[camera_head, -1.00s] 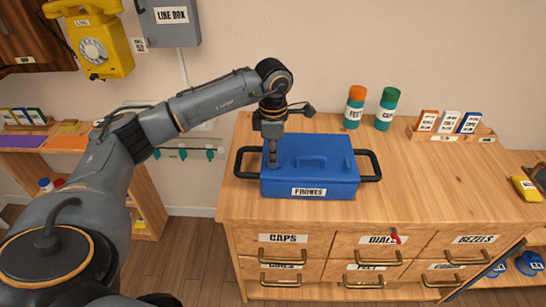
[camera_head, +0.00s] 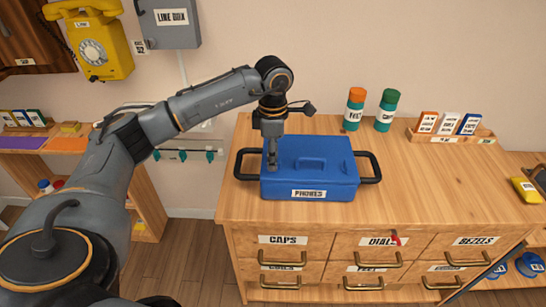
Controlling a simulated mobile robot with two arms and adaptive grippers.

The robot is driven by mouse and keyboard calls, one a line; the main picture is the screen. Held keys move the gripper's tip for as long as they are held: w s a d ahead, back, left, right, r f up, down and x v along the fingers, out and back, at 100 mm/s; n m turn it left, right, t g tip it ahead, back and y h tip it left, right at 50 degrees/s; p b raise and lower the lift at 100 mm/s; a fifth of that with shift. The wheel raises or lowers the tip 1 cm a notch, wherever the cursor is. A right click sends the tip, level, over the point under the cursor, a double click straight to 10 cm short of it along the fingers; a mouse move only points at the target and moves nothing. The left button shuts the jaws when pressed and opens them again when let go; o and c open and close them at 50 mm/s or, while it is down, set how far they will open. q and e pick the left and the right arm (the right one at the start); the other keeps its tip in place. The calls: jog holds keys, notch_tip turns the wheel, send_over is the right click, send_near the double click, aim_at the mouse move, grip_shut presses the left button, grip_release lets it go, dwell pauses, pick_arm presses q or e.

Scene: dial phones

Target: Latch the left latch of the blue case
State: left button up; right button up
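The blue case (camera_head: 318,172) stands on the wooden cabinet top with its lid down. It has a white label on its front and a black handle at each end. My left gripper (camera_head: 272,165) points straight down at the left part of the case, its tip at or just above the lid. The fingers look close together, but they are too small to tell if they are shut. The left latch is not discernible; the gripper may cover it. My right gripper is not in view.
An orange-capped bottle (camera_head: 354,108) and a green bottle (camera_head: 387,110) stand behind the case. A card rack (camera_head: 452,134) is at the back right. The cabinet top (camera_head: 430,185) right of the case is clear. Labelled drawers (camera_head: 283,246) are below.

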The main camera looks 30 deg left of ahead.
pick_arm(q)
notch_tip(320, 180, up, 11)
dwell(0.3)
jog(key=shift+d, duration=0.1)
dwell(0.4)
